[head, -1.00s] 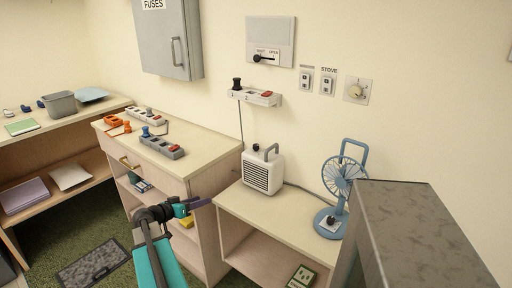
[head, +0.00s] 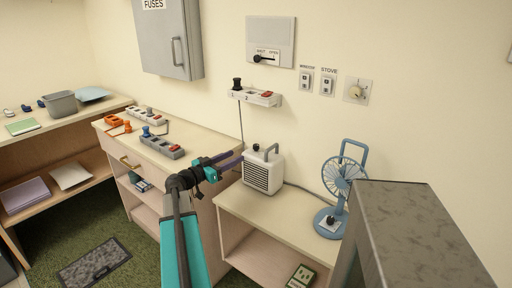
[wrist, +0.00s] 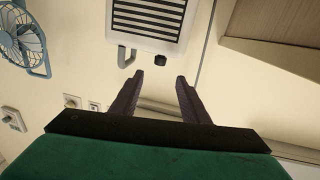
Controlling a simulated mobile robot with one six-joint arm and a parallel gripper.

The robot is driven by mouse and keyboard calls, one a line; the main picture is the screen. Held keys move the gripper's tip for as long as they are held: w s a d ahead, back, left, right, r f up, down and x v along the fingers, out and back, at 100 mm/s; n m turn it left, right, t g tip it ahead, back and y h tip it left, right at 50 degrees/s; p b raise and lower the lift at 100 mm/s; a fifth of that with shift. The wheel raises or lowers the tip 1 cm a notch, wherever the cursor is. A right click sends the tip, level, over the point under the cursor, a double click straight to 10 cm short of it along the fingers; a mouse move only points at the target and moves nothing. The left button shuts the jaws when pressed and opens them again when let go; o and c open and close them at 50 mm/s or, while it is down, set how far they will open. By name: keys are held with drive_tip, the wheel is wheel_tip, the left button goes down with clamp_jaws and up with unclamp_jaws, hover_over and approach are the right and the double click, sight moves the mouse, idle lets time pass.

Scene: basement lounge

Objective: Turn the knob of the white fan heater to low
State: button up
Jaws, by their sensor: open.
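The white fan heater (head: 262,175) stands on the low shelf unit against the wall, with a dark front grille and a grey handle. Its small black knob (head: 256,147) is on top at the left; the dial marks are too small to read. My gripper (head: 240,158) is just left of the heater, near the height of its top. In the wrist view, which looks inverted, the heater (wrist: 150,18) is at the top. The knob (wrist: 160,60) lies just past and between the open fingertips of my gripper (wrist: 160,78), apart from them.
A blue desk fan (head: 340,185) stands right of the heater. A power strip (head: 162,147) lies on the higher cabinet at left. A wall-mounted socket strip (head: 255,97) is above the heater. A grey box (head: 420,225) blocks the lower right. The low unit's top (head: 285,212) is clear in front.

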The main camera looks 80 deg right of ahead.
sight(254, 147)
drive_tip(key=p+x, duration=0.2)
drive_tip(key=x, duration=1.1)
drive_tip(key=shift+s+d+p, duration=0.25)
drive_tip(key=shift+p, duration=0.15)
clamp_jaws()
